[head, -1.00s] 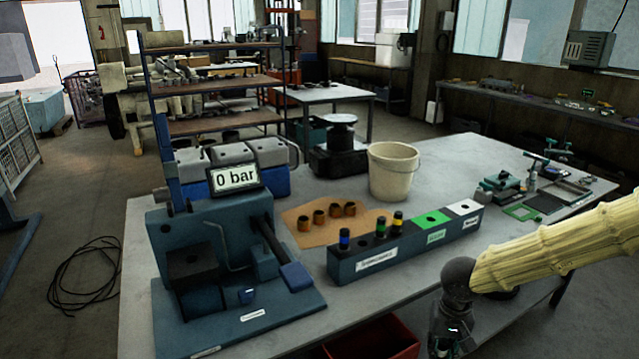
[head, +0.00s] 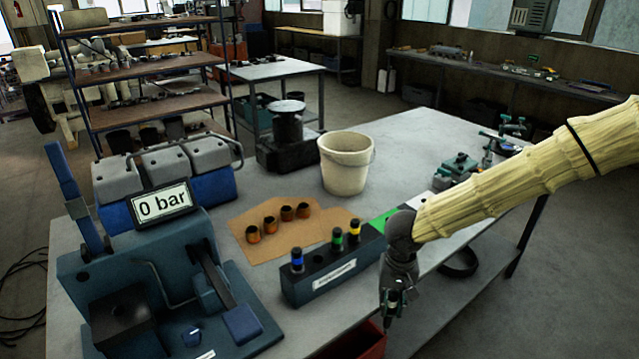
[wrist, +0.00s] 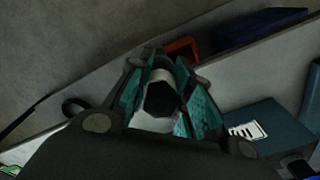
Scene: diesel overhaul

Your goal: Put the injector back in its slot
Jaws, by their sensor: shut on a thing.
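My gripper (head: 392,300) hangs in front of the right part of the dark slotted rack (head: 335,277), over the table's front edge. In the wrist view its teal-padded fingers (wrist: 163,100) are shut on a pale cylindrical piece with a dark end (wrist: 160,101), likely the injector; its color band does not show. The rack holds three upright injectors: blue-banded (head: 297,260), green-banded (head: 338,241) and yellow-banded (head: 354,232). A wider gap lies between the blue and green ones. My arm hides part of the rack's right end. The rack shows in the wrist view (wrist: 290,128).
The blue test stand (head: 145,285) reading "0 bar" stands left of the rack. Behind are several copper-colored sleeves (head: 270,224) on brown paper and a cream bucket (head: 346,165). A red bin (head: 360,345) is below the table edge. Green vises stand at the right.

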